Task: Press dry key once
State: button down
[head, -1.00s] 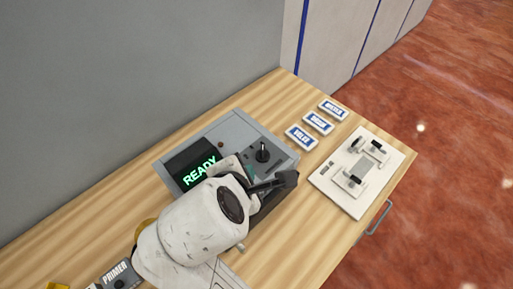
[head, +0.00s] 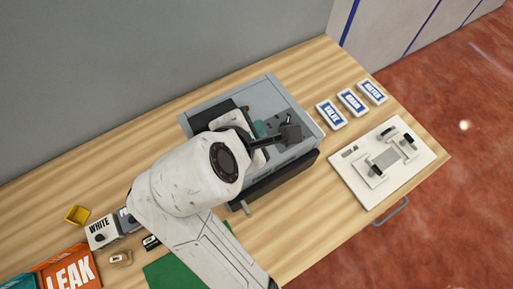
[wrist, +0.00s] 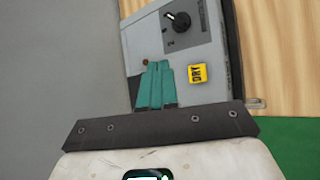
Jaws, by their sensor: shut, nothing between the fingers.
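The yellow DRY key (wrist: 197,73) sits on the grey panel of the dispenser (wrist: 190,45) in the wrist view. My gripper (wrist: 157,66) has its teal fingers together, with nothing between them. The fingertips are just left of the DRY key in that view, over the panel. I cannot tell their height above it. In the head view the dispenser (head: 262,92) stands on the bench against the wall. My gripper (head: 260,128) is over its top, and my arm hides the DRY key and most of the screen.
A black knob (wrist: 178,22) is beyond the key. Labelled blocks (head: 351,102) and a white fixture plate (head: 385,165) lie to the right. At the left are a white box (head: 101,232), a small yellow bin (head: 77,214) and an orange LEAK box (head: 70,270). A green mat (head: 175,270) lies in front.

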notch_tip(320, 180, down, 5)
jog(key=b, duration=0.5)
jog(key=shift+f, duration=0.15)
jog(key=shift+f+b, duration=0.5)
jog(key=shift+f, duration=0.6)
jog(key=shift+f, duration=0.1)
dwell(0.7)
jog(key=shift+f, duration=0.3)
jog(key=shift+f, duration=0.45)
dwell(0.7)
jog(key=shift+r+p, duration=0.2)
jog(key=shift+p, duration=0.25)
jog(key=shift+r+p, duration=0.75)
jog(key=shift+p, duration=0.35)
